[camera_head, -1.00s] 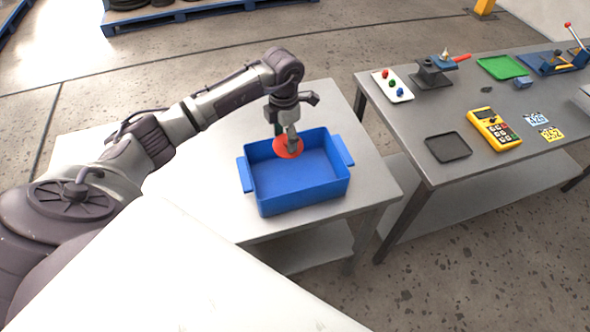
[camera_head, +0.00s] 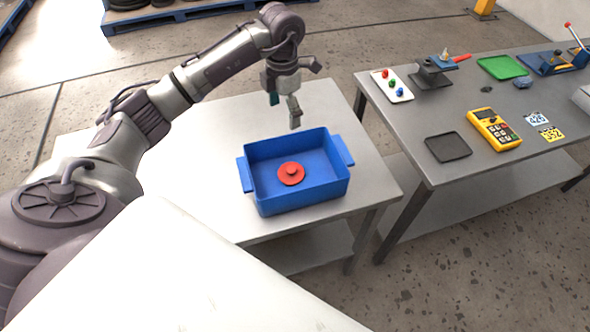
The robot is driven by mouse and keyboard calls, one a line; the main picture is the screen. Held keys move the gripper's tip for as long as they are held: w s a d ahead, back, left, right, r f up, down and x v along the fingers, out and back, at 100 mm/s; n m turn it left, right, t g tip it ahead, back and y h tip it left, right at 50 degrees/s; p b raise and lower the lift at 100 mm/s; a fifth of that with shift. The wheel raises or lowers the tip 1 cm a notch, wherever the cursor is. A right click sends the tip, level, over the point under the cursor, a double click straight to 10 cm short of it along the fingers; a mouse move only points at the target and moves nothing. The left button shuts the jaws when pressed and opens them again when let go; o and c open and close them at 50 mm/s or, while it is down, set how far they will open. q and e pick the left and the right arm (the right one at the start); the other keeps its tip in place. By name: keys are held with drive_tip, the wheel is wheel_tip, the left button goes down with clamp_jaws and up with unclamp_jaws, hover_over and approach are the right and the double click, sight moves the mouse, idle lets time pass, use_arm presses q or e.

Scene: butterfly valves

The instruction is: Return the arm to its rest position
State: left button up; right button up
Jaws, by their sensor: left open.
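My left arm reaches in from the left over the near table. My left gripper (camera_head: 285,112) is open and empty, raised above the back edge of the blue bin. A red round disc (camera_head: 291,175) with a small knob lies flat on the floor of the blue bin (camera_head: 268,205). The gripper is clear of both the disc and the bin. My right gripper is not in view.
The blue bin stands on a grey table (camera_head: 215,125).

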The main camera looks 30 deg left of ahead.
use_arm(q)
drive_tip(key=shift+r, duration=1.5)
